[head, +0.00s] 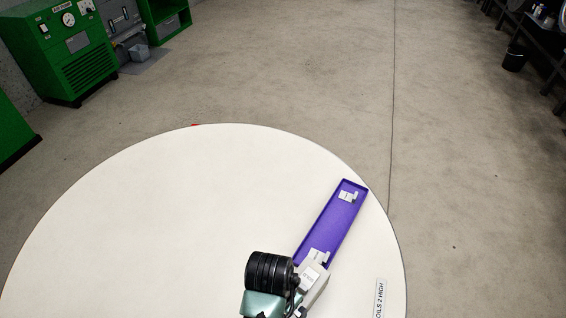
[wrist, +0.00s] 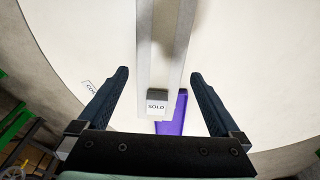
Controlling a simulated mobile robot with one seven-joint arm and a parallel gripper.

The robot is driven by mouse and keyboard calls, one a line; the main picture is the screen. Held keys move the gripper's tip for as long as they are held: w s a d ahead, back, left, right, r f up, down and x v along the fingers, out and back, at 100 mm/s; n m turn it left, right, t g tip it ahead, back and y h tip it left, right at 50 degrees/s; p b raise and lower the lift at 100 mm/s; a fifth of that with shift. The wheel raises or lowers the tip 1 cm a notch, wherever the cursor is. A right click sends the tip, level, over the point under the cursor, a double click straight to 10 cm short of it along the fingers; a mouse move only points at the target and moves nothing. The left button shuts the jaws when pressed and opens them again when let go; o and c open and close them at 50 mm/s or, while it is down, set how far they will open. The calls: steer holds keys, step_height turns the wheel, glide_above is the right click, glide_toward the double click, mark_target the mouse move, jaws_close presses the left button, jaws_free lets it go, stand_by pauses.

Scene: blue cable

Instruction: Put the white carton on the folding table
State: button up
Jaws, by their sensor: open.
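A white carton (head: 313,276) with a printed label shows at the near end of the purple tray in the head view, right beside my wrist. In the wrist view a pale carton with a "SOLD" label (wrist: 157,106) lies between my two dark fingers. My gripper (wrist: 160,73) is open, with gaps showing between each finger and the carton. Its fingers are hard to make out in the head view. The round white table (head: 170,220) fills the lower part of the head view. I cannot tell whether the carton touches the tray or the table.
The purple tray (head: 334,222) lies along the table's right side with small white pieces (head: 348,196) in it. A flat printed label (head: 381,298) lies near the right edge. The table's left half is bare. Green machines (head: 62,48) stand back left; a dark bin (head: 515,58) stands back right.

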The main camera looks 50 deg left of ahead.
steer(key=shift+s+r, duration=0.2)
steer(key=shift+r, duration=1.4)
steer(key=w+a+r+t+y, duration=0.25)
steer(key=w+r+t, duration=0.25)
steer(key=w+r, duration=0.8)
steer(key=w+d+r+m+t+y, duration=0.1)
steer(key=w+d+r+t, duration=0.2)
steer(key=r, duration=0.5)
steer(key=w+d+r+t+y, duration=0.1)
steer(key=w+d+r+t, duration=0.2)
steer(key=r, duration=0.5)
steer(key=w+d+r+t+h, duration=0.1)
steer(key=d+r+t, duration=0.2)
steer(key=r, duration=0.4)
steer(key=w+d+r+t, duration=0.2)
steer(key=r, duration=0.6)
steer(key=s+d+r+t+h, duration=0.2)
steer(key=s+d+r+t, duration=0.2)
steer(key=r, duration=0.6)
steer(key=s+d+r+t+h, duration=0.1)
steer(key=s+d+r+t, duration=0.4)
steer(key=r, duration=0.6)
steer(key=s+d, duration=0.2)
steer(key=s, duration=0.1)
steer(key=shift+r+m+t+h, duration=0.2)
steer(key=shift+m+t+h, duration=0.1)
steer(key=shift+m+h, duration=0.1)
